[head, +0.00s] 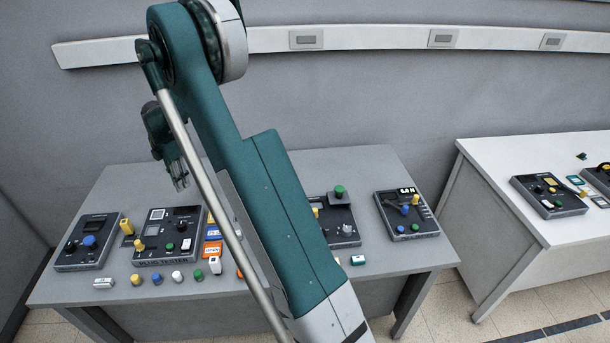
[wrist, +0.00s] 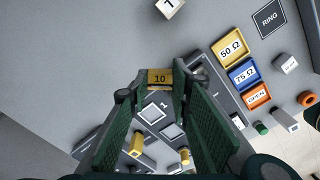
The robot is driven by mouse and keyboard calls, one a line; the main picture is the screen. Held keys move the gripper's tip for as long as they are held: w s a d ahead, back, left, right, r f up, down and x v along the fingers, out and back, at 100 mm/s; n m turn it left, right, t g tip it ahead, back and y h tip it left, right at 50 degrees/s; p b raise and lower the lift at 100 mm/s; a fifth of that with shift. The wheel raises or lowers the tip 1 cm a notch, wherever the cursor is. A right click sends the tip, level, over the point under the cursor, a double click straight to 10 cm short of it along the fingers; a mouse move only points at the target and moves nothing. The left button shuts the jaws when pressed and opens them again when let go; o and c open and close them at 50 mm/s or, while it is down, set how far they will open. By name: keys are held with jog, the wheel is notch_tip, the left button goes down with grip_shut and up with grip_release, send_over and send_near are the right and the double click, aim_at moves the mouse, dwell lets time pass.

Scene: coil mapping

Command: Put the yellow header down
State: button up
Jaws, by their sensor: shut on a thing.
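My gripper (wrist: 160,92) is shut on the yellow header (wrist: 160,78), which is marked "10", at its fingertips in the wrist view. A dark tester panel with white-outlined squares (wrist: 152,112) shows beyond and between the fingers. In the head view my gripper (head: 180,181) hangs above the back left of the grey table, fingers down. The header cannot be made out there.
Yellow 50 Ω (wrist: 229,47), blue 75 Ω (wrist: 243,74) and orange OPEN (wrist: 258,95) trays lie beside the panel. A dark RING square (wrist: 270,17) and a white block (wrist: 170,8) lie farther off. Several small plugs line the table front (head: 240,292). Another module (head: 88,258) stands left.

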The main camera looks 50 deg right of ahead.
jog(key=s+d+m, duration=0.2)
jog(key=s+d, duration=0.2)
jog(key=d, duration=1)
jog(key=m, duration=0.8)
send_over(307, 174)
jog(key=shift+w+d+r, duration=0.1)
jog(key=shift+w, duration=0.05)
jog(key=shift+f+b, duration=0.55)
jog(key=shift+f, duration=2.6)
jog(key=shift+f, duration=1.9)
jog(key=shift+f+b, duration=0.15)
jog(key=shift+b, duration=0.2)
